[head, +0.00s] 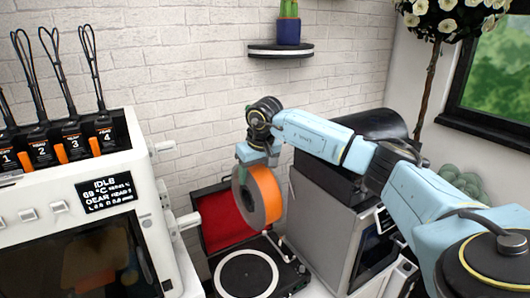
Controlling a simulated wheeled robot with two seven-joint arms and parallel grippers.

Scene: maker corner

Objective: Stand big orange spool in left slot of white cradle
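My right gripper (250,155), on the arm from the right, points down and is shut on the spool's upper edge. The spool is held in the air, and its lower edge shows just above the turntable in the picture. I cannot make out a white cradle with slots for certain. White brackets (186,221) stick out from the right side of the white machine, left of the spool. My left gripper is out of view.
The white machine (90,215) with a display fills the left. A turntable (246,275) with a raised red-lined lid (222,216) is below the spool. A grey box-shaped machine (325,220) stands to the right. A shelf (280,50) with a potted cactus is on the wall.

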